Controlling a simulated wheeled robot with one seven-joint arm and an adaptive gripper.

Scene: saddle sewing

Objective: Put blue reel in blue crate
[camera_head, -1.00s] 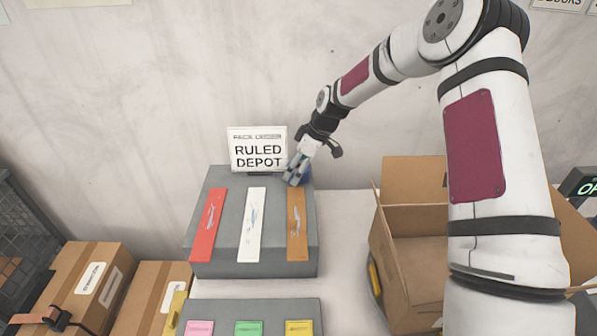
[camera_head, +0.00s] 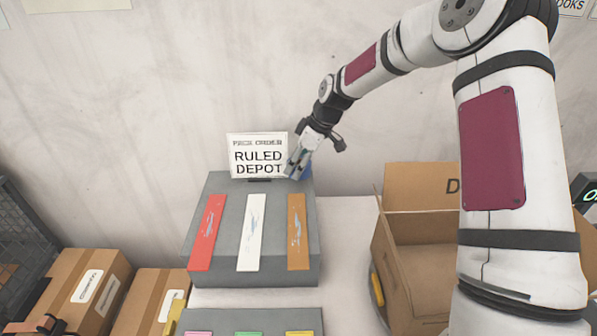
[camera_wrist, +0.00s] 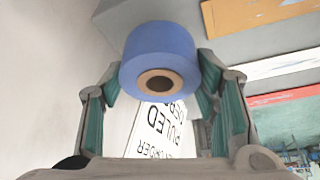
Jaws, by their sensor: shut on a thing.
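The blue reel (camera_wrist: 155,45) is held between the two fingers of my gripper (camera_head: 298,167). In the wrist view its brown core opening faces the camera, and a finger presses on each side. In the head view only a bit of the blue reel (camera_head: 307,172) shows behind my fingers, above the back right corner of the grey stepped block (camera_head: 225,258). I cannot tell how far it is above the block. No blue crate is in view.
A sign reading "RULED DEPOT" (camera_head: 258,150) stands close left of my gripper. Red (camera_head: 207,232), white (camera_head: 251,232) and orange (camera_head: 298,232) strips lie on the block. An open cardboard box (camera_head: 425,275) stands right; closed boxes (camera_head: 88,290) stand left.

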